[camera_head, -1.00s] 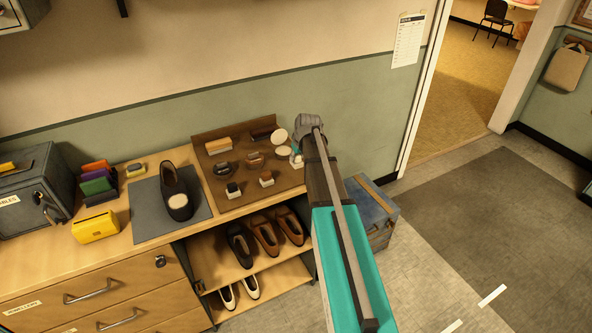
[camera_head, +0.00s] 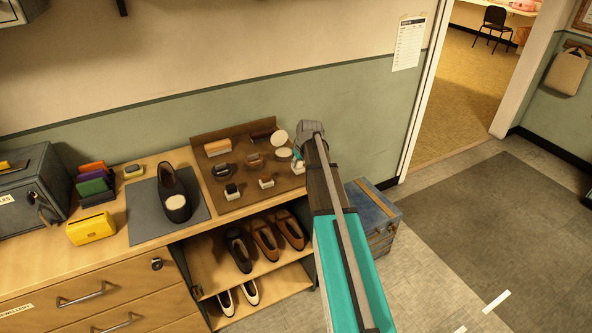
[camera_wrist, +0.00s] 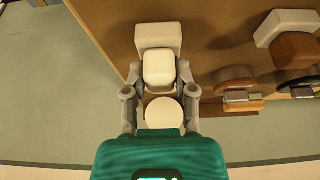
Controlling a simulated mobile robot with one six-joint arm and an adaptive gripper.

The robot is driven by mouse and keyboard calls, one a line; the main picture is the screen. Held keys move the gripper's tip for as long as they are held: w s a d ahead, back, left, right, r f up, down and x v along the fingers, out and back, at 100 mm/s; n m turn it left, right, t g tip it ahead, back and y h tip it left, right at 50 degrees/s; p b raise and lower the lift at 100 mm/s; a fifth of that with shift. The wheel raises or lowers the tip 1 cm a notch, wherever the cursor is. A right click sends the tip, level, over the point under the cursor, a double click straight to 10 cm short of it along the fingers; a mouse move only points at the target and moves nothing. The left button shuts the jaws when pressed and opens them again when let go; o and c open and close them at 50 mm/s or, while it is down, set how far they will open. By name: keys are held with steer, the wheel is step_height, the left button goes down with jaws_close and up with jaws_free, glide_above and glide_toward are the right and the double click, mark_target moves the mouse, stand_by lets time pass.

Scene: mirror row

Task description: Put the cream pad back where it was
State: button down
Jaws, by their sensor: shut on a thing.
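The cream pad (camera_wrist: 160,72) sits between the fingers of my gripper (camera_wrist: 158,68) in the wrist view, with a pale block (camera_wrist: 158,38) directly beyond it. My gripper is shut on the pad. In the head view my gripper (camera_head: 297,155) is at the right end of the brown display board (camera_head: 215,136), mostly hidden behind my arm, so the pad's contact with the board cannot be told there. A round cream disc (camera_wrist: 164,112) lies close to the gripper's near side in the wrist view.
Other pads, a dark one (camera_head: 232,191) and a brown one (camera_head: 267,180), stand on the board with small tins and brushes. A black shoe (camera_head: 172,180) stands on a grey mat (camera_head: 140,205). Several shoes sit on the shelves below. A blue chest (camera_head: 378,215) stands right of the counter.

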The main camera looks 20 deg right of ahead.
steer(key=shift+f+b, duration=0.45)
steer(key=shift+f, duration=0.3)
steer(key=shift+f, duration=0.2)
steer(key=shift+c, duration=2.1)
jaws_free()
steer(key=shift+r, duration=0.25)
steer(key=p+v, duration=1.1)
steer(key=v, duration=0.1)
